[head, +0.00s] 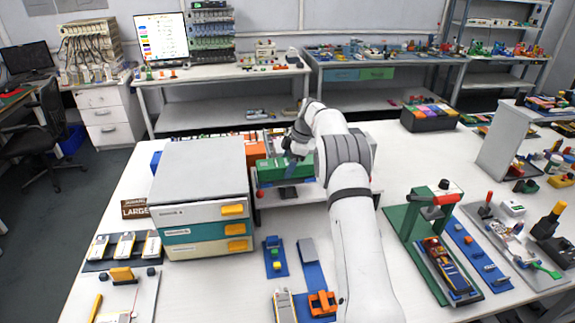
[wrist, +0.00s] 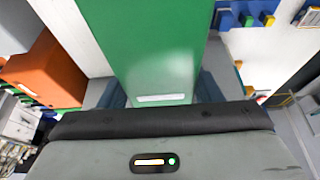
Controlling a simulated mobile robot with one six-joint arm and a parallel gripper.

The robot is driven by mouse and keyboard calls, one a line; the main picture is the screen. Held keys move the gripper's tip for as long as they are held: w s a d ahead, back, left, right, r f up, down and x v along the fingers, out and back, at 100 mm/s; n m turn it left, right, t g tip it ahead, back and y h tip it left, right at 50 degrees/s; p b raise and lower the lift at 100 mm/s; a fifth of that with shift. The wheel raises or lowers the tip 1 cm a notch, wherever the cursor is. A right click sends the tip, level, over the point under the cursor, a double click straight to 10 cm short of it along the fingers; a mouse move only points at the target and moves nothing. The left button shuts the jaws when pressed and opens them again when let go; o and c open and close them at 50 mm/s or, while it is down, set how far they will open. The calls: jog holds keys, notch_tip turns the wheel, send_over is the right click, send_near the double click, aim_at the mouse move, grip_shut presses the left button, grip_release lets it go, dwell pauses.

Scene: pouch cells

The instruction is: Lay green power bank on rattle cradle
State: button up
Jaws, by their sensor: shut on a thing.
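The green power bank (head: 272,171) is a green block held in my gripper (head: 297,150), just right of the drawer cabinet and above a low white stand. In the wrist view the power bank (wrist: 150,45) fills the upper middle, with a pale strip on its near end. My gripper (wrist: 160,92) is shut on it, one bluish finger at each side. My arm hides part of the area around it. I cannot tell for sure which thing is the rattle cradle; a low white stand (head: 305,196) with a dark piece on it is under the power bank.
A grey-topped drawer cabinet (head: 202,168) stands close to the left. Orange boxes (head: 256,149) are behind the power bank; one orange block (wrist: 42,68) shows in the wrist view. A green press-like stand (head: 403,225) is to the right. Blue plates (head: 276,262) with small parts lie in front.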

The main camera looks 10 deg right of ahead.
jog(key=shift+f+b, duration=0.55)
jog(key=shift+f, duration=0.3)
jog(key=o, duration=1.3)
jog(key=shift+b+v, duration=0.45)
jog(key=shift+v, duration=3.5)
